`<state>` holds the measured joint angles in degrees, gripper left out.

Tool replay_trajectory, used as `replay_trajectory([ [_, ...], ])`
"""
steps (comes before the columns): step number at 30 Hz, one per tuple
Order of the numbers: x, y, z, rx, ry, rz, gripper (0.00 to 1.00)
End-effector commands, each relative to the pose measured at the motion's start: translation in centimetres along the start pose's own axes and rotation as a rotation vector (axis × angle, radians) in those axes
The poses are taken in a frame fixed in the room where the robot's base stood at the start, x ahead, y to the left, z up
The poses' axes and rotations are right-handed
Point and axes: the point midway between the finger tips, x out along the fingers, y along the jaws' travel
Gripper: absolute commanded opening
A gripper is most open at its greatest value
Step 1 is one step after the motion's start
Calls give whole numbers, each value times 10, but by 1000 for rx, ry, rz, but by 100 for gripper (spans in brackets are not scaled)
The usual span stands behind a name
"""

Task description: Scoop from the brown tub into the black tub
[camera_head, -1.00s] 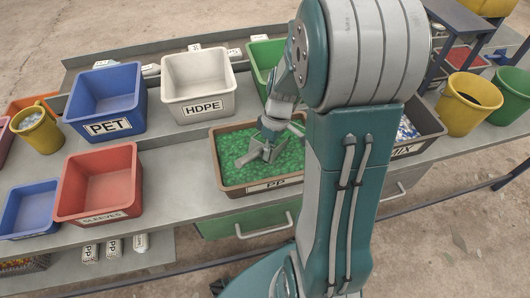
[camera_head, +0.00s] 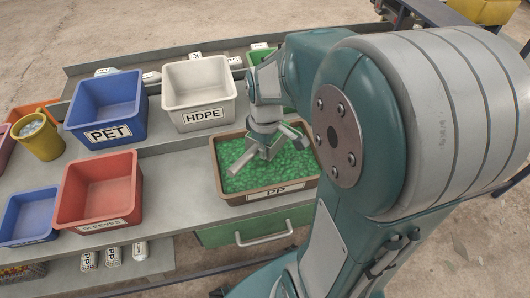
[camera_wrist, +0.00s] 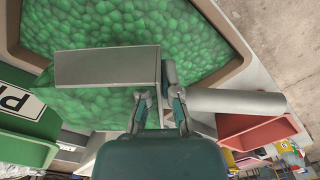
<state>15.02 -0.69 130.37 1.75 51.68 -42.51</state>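The brown tub (camera_head: 221,184), labelled PP, sits on the bench and holds many green pellets (camera_head: 240,181). My gripper (camera_head: 265,143) points down into this tub, just above the pellets. In the wrist view, my gripper's fingers (camera_wrist: 160,97) close on the middle of a grey metal scoop. The scoop has a flat-sided box part (camera_wrist: 108,66) and a round handle (camera_wrist: 235,101). Green pellets show beside and below the box part; whether they lie inside it is unclear. The black tub is hidden behind my arm in the head view.
A white HDPE tub (camera_head: 200,119), a blue PET tub (camera_head: 108,132) and a red SLEEVES tub (camera_head: 97,215) stand left of the brown tub. A green tub (camera_head: 258,54) shows partly behind my arm. Bare bench (camera_head: 178,175) lies between the red and brown tubs.

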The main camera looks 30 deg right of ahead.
Motion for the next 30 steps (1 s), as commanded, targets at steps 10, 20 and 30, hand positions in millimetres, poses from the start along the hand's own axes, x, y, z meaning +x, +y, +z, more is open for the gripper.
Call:
replay_trajectory([
  [10, -18, -11, 0, -2, 3, 57, 0],
  [20, -33, -23, 0, -2, 3, 96, 0],
  [30, -45, -34, 0, -1, 3, 127, 0],
])
